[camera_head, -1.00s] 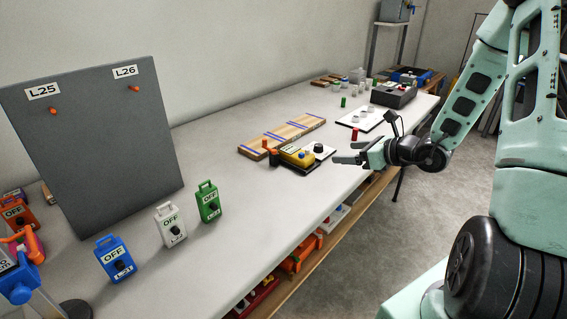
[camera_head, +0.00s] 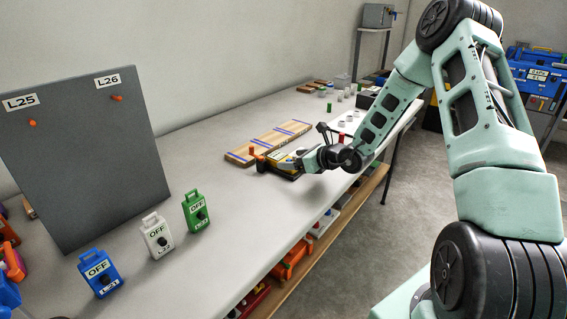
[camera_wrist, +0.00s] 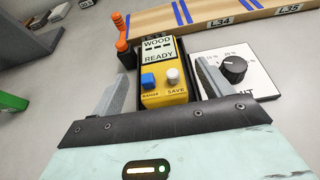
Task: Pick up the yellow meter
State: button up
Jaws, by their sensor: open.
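The yellow meter (camera_wrist: 165,96) sits in a black holder on the table, with a "WOOD READY" screen, a blue button and a white button. In the wrist view my gripper (camera_wrist: 166,85) is open, its fingers to the left and right of the meter's lower part. I cannot tell whether they touch it. In the head view my gripper (camera_head: 300,160) reaches over the table, and the meter (camera_head: 282,161) is partly hidden by it.
An orange-handled probe (camera_wrist: 122,35) stands left of the meter. A white panel with a black knob (camera_wrist: 233,68) is close on the right. A wooden board (camera_head: 268,142) lies behind. Blue, white and green OFF boxes (camera_head: 157,236) and a grey board (camera_head: 85,155) stand farther left.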

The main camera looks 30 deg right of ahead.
jog(key=shift+x, duration=0.8)
jog(key=c, duration=1.2)
jog(key=shift+c, duration=0.2)
